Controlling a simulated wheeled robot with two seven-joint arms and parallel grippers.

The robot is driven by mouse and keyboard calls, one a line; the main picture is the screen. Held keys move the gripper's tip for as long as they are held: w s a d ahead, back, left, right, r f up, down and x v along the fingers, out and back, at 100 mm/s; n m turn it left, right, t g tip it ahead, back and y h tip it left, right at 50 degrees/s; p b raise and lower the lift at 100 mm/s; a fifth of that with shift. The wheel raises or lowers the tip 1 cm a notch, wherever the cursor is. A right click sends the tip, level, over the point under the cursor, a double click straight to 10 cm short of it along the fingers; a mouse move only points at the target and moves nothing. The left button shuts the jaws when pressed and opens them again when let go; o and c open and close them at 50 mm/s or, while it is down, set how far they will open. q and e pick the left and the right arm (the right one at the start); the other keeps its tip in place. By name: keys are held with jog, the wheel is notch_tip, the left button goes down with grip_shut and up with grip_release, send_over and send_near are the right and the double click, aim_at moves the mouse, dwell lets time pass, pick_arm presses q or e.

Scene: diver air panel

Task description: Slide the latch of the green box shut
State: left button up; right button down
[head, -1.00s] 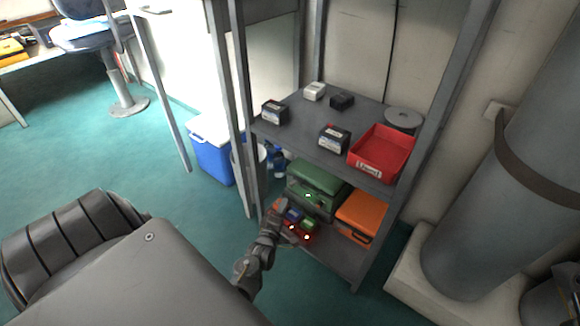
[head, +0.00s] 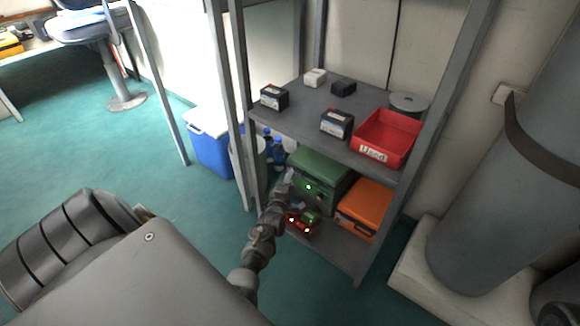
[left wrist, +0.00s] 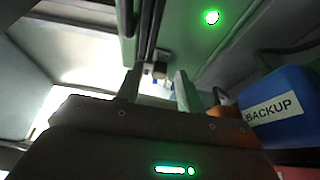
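The green box (head: 318,166) sits on the lower shelf of the rack, with a green light on its front face. My left gripper (head: 289,177) is at the left part of that front. In the left wrist view its two fingers (left wrist: 158,82) stand apart, open. A small grey block (left wrist: 155,69) with dark rods shows between and beyond the fingertips; I cannot tell whether it is the latch or whether the fingers touch it. The box's front (left wrist: 230,40) with its lit green spot fills the upper right there. My right gripper is out of view.
An orange case (head: 366,204) stands right of the green box. A blue block marked BACKUP (left wrist: 283,108) is close on the right in the wrist view. The upper shelf (head: 300,118) overhangs.

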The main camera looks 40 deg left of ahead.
pick_arm(q)
jog(key=shift+w+a, duration=0.2)
jog(key=shift+w, duration=0.2)
grip_shut()
jog(key=shift+a+r, duration=0.1)
jog(key=shift+a, duration=1.05)
grip_release()
